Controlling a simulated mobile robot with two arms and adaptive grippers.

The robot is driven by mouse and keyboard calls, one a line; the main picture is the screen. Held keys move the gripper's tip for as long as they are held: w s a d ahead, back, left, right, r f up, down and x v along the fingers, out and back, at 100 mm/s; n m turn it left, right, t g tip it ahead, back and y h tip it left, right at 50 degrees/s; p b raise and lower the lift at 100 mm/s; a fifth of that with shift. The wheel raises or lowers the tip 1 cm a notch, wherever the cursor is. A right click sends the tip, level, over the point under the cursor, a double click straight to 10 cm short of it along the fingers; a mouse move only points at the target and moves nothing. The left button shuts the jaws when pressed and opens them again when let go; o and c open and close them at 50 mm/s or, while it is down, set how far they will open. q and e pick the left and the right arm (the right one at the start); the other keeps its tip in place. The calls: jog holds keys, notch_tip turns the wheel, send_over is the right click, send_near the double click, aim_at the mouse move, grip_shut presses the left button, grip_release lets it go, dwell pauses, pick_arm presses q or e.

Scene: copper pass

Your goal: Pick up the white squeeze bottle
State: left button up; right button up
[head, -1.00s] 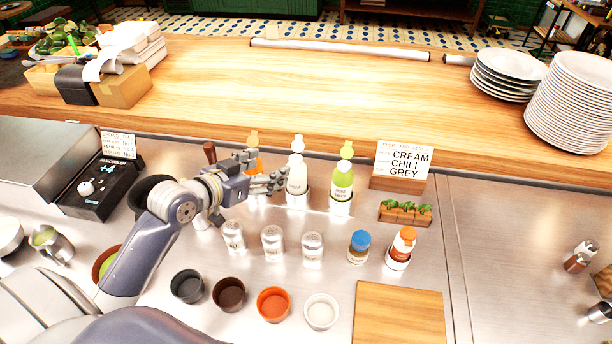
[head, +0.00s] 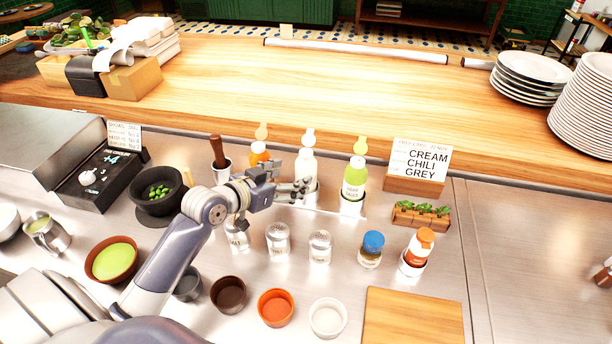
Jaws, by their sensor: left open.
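The white squeeze bottle (head: 306,165) stands upright in the back row, between an orange bottle (head: 259,153) on its left and a green bottle (head: 354,178) on its right. My left gripper (head: 300,188) is open, its fingers pointing right, in front of the white bottle's lower part. The fingers overlap the bottle in the picture; I cannot tell whether they touch it. The bottle's base is partly hidden behind them. My right gripper does not show.
Several shakers, among them one shaker (head: 278,238), stand in front of the bottles. A cutting board (head: 413,318) lies at front right. A label sign (head: 420,160) stands right of the green bottle.

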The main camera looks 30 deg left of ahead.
aim_at(299, 173)
pick_arm(q)
jog(key=shift+x, duration=0.9)
jog(key=shift+w+d+p, duration=0.15)
jog(key=shift+w+p, duration=0.25)
jog(key=shift+w, duration=0.05)
jog(key=p+x, duration=0.1)
jog(key=x, duration=0.2)
jog(key=shift+w, duration=0.1)
jog(key=shift+w+d+f, duration=0.15)
jog(key=shift+w+f, duration=0.15)
jog(key=shift+w, duration=0.25)
jog(key=shift+s, duration=0.1)
jog(key=shift+c, duration=0.4)
jog(key=c, duration=0.8)
